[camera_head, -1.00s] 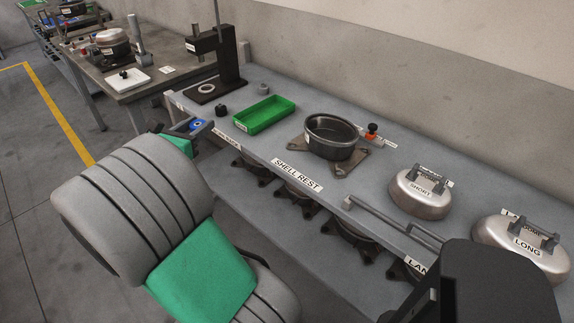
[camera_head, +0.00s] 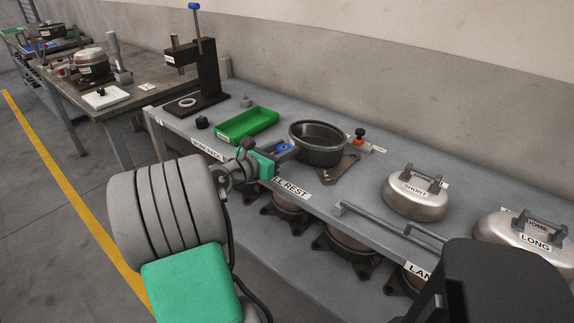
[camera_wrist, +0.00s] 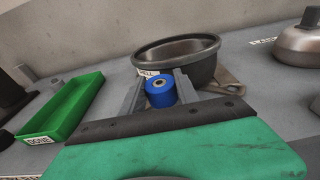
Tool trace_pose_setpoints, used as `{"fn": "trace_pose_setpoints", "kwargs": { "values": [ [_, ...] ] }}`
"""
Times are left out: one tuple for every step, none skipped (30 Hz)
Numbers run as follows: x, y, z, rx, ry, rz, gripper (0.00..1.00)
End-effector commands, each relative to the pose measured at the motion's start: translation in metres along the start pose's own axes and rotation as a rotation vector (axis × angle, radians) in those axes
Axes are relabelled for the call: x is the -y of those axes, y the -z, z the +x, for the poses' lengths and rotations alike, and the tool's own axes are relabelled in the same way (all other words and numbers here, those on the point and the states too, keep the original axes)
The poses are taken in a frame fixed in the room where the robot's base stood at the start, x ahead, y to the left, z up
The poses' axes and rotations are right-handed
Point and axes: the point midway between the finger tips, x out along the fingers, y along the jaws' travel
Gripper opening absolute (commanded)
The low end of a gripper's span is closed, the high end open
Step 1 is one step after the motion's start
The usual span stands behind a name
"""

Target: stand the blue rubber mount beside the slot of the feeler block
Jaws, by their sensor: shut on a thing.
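My gripper (camera_head: 284,150) is shut on the blue rubber mount (camera_wrist: 160,92), a short blue cylinder with a metal bush in its top. The wrist view shows the mount between the two grey fingers, in front of the black shell. In the head view the mount (camera_head: 284,147) is small, over the front part of the bench near the SHELL REST label. It appears held above the bench top. I cannot make out the feeler block or its slot for certain in either view.
An open black shell (camera_head: 318,150) on a brown base plate stands just beyond my gripper. A green tray (camera_head: 247,125) lies to its left. A black press stand (camera_head: 203,75) is at the bench's left end. SHORT (camera_head: 414,195) and LONG (camera_head: 522,240) domes are at the right.

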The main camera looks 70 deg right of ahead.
Motion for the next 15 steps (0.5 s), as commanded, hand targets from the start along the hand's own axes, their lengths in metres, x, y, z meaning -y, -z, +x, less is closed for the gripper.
{"fn": "trace_pose_setpoints", "kwargs": {
  "values": [
    [0.002,0.004,0.004,0.001,0.001,0.000,0.00],
    [0.003,0.007,0.006,0.000,0.001,-0.001,0.00],
    [0.004,0.011,0.010,-0.001,0.001,-0.001,0.00],
    [0.006,0.015,0.014,-0.002,0.002,-0.002,0.00],
    [0.005,0.022,0.014,-0.002,0.000,-0.004,0.00],
    [0.004,0.030,0.015,-0.002,-0.001,-0.004,0.00],
    [0.004,0.036,0.015,-0.002,-0.001,-0.004,0.00],
    [0.004,0.040,0.016,-0.002,-0.001,-0.004,0.00],
    [0.004,0.042,0.016,-0.001,-0.001,-0.002,0.00],
    [0.004,0.042,0.016,0.000,-0.001,0.000,0.00],
    [0.004,0.041,0.016,0.000,-0.001,0.001,0.00],
    [0.004,0.041,0.016,0.001,-0.001,0.001,0.00],
    [0.004,0.041,0.016,0.001,-0.001,0.001,0.00],
    [0.004,0.041,0.016,0.000,-0.001,0.001,0.00],
    [0.004,0.041,0.016,0.000,-0.001,0.001,0.00]
  ]
}}
